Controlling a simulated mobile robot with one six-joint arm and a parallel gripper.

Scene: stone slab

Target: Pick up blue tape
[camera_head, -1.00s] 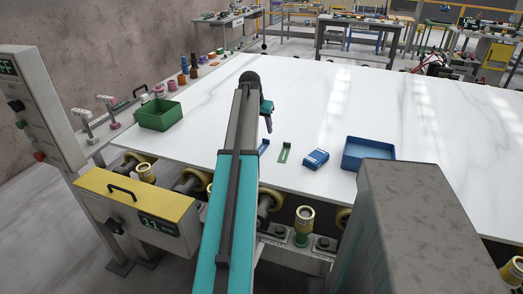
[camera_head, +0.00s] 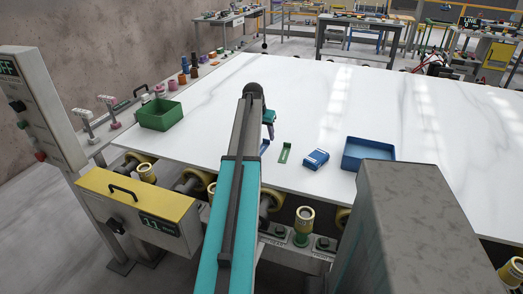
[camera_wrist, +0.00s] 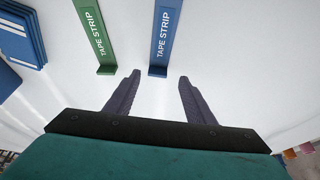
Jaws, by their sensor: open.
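The blue tape strip (camera_wrist: 166,38) lies on the white slab in the wrist view, marked "TAPE STRIP", with its bent end toward my gripper. In the head view the blue tape (camera_head: 264,146) shows only in part beside my arm. My gripper (camera_wrist: 157,76) is open and empty. Its two dark fingers point toward the near end of the blue strip, which sits roughly between their lines, a little beyond the tips. In the head view my gripper (camera_head: 270,132) is just above the slab, partly behind my arm. A green tape strip (camera_wrist: 92,36) lies to the left in the wrist view.
The green strip (camera_head: 284,153) lies between the blue tape and a blue-and-white pack (camera_head: 316,159). A blue bin (camera_head: 392,153) stands farther right and a green bin (camera_head: 148,124) at left. The slab beyond is mostly clear.

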